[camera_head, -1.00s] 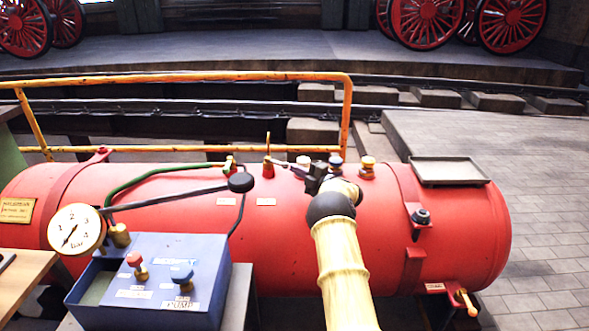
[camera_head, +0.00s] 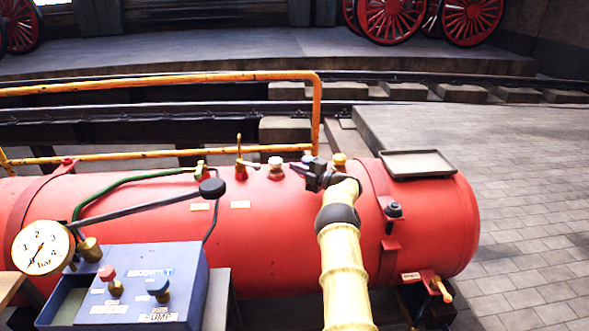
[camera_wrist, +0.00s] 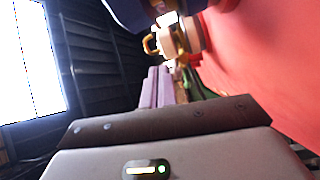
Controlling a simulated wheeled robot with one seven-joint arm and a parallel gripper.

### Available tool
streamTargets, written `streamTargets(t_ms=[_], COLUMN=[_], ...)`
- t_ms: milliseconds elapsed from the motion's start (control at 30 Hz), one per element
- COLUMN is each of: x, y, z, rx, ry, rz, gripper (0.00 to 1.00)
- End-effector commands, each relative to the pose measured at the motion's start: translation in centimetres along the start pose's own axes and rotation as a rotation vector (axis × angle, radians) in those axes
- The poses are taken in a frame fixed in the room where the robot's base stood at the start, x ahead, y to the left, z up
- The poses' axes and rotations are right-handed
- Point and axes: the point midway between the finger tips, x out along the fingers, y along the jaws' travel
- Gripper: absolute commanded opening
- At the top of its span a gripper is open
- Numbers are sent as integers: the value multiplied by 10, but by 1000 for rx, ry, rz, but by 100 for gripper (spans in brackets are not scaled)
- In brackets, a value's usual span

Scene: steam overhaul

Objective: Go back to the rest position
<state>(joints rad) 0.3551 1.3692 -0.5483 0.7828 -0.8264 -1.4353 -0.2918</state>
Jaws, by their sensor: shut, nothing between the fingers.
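My gripper (camera_head: 296,168) is the dark tool at the end of my cream arm, above the top of the red boiler (camera_head: 270,245). It points left in the head view, shut and empty. Its grey housing fills the bottom of the wrist view. A red-and-cream cap valve (camera_head: 275,168) stands just left of the fingertips; I cannot tell whether they touch. The gripper hides the spot between these two caps. In the wrist view a cream knob (camera_wrist: 180,38) shows ahead beside the red boiler surface.
A blue pump box (camera_head: 150,285) and pressure gauge (camera_head: 43,247) stand front left. A long lever with a black knob (camera_head: 212,188) reaches over the boiler. A tray (camera_head: 418,164) lies on its right end. A yellow railing (camera_head: 316,110) runs behind. Paved floor (camera_head: 535,240) is clear at right.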

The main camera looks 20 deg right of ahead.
Motion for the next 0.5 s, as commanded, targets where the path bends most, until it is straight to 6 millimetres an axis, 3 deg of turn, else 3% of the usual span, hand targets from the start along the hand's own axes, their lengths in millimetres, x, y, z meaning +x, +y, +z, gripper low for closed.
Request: streamTargets(t_ms=[300,367,500], x=[0,0,1], y=[4,11,43], z=[2,4,14], rx=[4,16,80], ry=[-14,-40,-171], rz=[6,16,68], gripper=[0,0,0])
